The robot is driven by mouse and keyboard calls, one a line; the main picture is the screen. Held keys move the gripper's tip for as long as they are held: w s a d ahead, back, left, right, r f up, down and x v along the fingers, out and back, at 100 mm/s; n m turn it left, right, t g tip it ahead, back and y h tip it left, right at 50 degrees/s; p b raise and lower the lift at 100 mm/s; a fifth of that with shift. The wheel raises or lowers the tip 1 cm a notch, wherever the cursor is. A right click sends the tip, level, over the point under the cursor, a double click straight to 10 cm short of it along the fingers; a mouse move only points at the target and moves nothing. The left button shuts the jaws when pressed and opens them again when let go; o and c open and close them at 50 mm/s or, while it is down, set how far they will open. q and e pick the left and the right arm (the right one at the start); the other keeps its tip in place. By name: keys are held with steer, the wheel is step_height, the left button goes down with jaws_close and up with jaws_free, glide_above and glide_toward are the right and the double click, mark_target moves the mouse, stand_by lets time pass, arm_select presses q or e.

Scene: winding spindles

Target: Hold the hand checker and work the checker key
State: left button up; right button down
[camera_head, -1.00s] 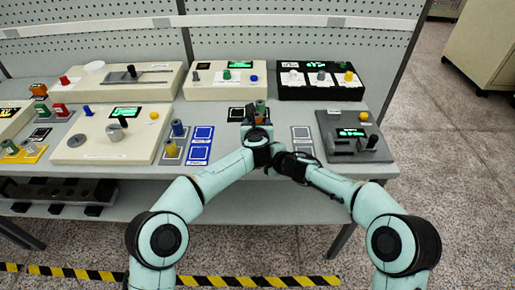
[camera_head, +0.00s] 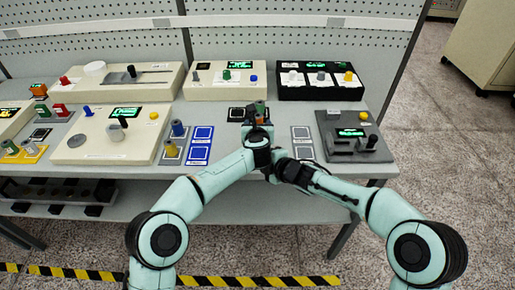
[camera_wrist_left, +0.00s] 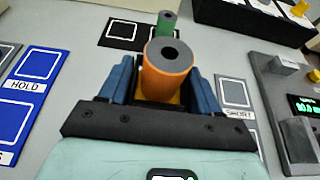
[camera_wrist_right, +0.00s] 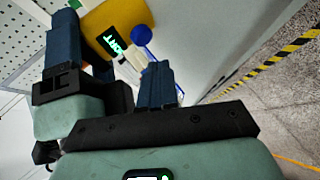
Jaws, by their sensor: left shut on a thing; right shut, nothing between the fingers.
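My left gripper (camera_head: 256,122) is shut on the yellow hand checker, above the front of the bench. In the left wrist view an orange cylinder with a grey top (camera_wrist_left: 168,72) stands up between its blue fingers, with a little yellow showing below. The right wrist view shows the yellow checker (camera_wrist_right: 108,20) with a lit green display, the lettering too small to read surely, and a round blue key (camera_wrist_right: 142,35). My right gripper (camera_wrist_right: 159,70) is shut and empty, its tips close to the blue key. I cannot tell whether they touch.
Blue marked pads (camera_head: 200,143) lie left of the grippers and grey pads (camera_head: 302,143) right. A grey console (camera_head: 350,136) stands at the right end. A cream console (camera_head: 222,80) and a black one (camera_head: 318,80) stand behind. A green-topped spindle (camera_wrist_left: 166,20) stands beyond the checker.

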arm_select(q)
steer(key=shift+a+f, duration=0.1)
steer(key=shift+f, duration=0.35)
arm_select(e)
steer(key=shift+s+f, duration=0.15)
steer(key=shift+s, duration=0.7)
steer(key=shift+s+f, duration=0.15)
steer(key=shift+s, duration=0.7)
arm_select(q)
steer(key=o, duration=1.4)
steer(key=shift+r, duration=0.2)
